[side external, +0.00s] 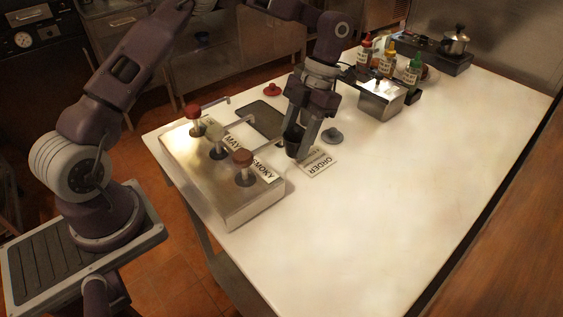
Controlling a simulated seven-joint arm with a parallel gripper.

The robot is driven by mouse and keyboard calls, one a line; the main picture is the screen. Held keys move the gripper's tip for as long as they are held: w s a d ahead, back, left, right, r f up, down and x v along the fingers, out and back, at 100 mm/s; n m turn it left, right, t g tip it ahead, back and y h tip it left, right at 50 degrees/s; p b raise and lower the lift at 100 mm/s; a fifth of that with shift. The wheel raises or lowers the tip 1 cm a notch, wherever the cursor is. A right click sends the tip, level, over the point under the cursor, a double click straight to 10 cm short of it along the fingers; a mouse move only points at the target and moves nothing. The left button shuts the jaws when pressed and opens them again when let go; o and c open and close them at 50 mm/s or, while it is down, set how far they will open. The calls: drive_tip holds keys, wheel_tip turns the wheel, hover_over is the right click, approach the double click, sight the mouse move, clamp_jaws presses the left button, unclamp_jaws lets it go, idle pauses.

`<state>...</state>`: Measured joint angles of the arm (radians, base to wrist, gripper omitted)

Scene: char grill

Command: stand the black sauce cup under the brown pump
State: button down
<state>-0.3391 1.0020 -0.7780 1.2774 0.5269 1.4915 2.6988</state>
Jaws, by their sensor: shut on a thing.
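The brown pump (243,160) is the nearest of three pumps on a steel dispenser box (255,205), beside the SMOKY label. My gripper (297,147) points down just right of the dispenser, close above the white counter. It is shut on a dark cup, the black sauce cup (293,136), which is partly hidden by the fingers. The cup is apart from the brown pump, to its right. I cannot tell whether its base touches the counter.
An ORDER card (317,163), a grey lid-like piece (332,136) and a red one (272,89) lie near my gripper. A steel box (381,101) and sauce bottles (389,61) stand behind. The right counter is clear.

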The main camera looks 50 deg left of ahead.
sight(282, 174)
wheel_tip(282, 174, down, 2)
drive_tip(key=shift+f, duration=0.15)
drive_tip(key=shift+s+f, duration=0.2)
drive_tip(key=shift+f, duration=0.1)
drive_tip(key=s, duration=0.3)
drive_tip(key=shift+s+f, duration=0.2)
drive_tip(key=shift+s, duration=0.2)
drive_tip(key=shift+f, duration=0.35)
drive_tip(key=c, duration=0.8)
unclamp_jaws()
drive_tip(key=shift+w+f, duration=0.1)
drive_tip(key=shift+o, duration=0.2)
